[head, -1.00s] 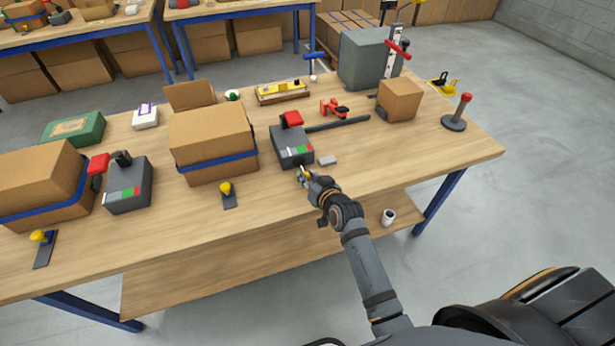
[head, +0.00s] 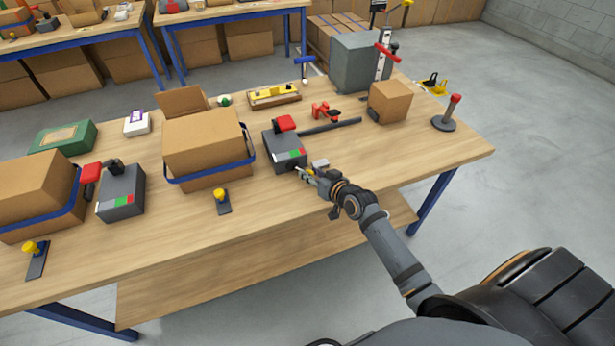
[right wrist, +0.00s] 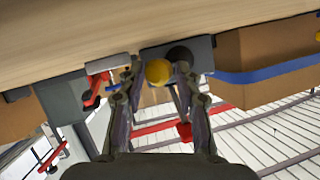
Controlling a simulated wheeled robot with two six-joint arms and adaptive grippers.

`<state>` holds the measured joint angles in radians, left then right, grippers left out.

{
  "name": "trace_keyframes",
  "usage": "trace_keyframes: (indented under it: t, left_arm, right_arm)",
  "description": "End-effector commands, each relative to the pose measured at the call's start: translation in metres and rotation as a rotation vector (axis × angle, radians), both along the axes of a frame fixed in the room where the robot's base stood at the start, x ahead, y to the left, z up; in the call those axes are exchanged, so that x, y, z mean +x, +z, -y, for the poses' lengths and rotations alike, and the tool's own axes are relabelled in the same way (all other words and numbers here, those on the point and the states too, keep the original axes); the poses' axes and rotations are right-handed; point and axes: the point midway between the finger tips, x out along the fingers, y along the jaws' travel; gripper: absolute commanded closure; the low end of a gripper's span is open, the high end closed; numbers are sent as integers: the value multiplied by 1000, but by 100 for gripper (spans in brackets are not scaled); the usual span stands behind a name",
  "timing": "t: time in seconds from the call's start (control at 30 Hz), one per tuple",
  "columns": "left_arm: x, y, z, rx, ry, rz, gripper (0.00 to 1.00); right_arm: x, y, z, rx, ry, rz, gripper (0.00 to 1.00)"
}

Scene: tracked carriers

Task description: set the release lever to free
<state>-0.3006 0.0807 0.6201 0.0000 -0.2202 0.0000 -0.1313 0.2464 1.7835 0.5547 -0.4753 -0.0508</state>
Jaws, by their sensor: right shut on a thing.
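My right gripper (head: 303,172) reaches in from the right to the table's front part, just before a grey box (head: 285,152) with a red-capped top and a white, green and red label. In the right wrist view my right gripper (right wrist: 158,80) is shut on a yellow knob (right wrist: 158,72), the top of the release lever. A dark grey face (right wrist: 178,52) shows behind the knob. The fingers hide most of the lever in the head view, so I cannot tell its setting. My left gripper is not in view.
A small grey block (head: 320,163) lies close beside the gripper. A strapped carton (head: 205,145) stands left of the grey box. Other yellow-knobbed levers (head: 221,198) sit along the front edge. A second grey box (head: 120,192) stands further left. Bare wood lies right of the gripper.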

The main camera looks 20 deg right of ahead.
Motion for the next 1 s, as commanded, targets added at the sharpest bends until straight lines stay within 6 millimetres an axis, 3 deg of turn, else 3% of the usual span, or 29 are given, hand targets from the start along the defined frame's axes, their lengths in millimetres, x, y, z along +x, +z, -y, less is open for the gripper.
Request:
trace_keyframes:
  t: [0.67,0.7,0.77,1.0]
  left_arm:
    - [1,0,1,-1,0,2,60]
    - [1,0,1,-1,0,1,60]
    - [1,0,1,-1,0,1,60]
    - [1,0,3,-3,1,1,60]
  right_arm:
    - [4,1,6,-7,-3,6,100]
    - [4,1,6,-7,-3,6,61]
    - [4,1,6,-6,-2,5,53]
    - [3,0,5,-4,-1,0,53]
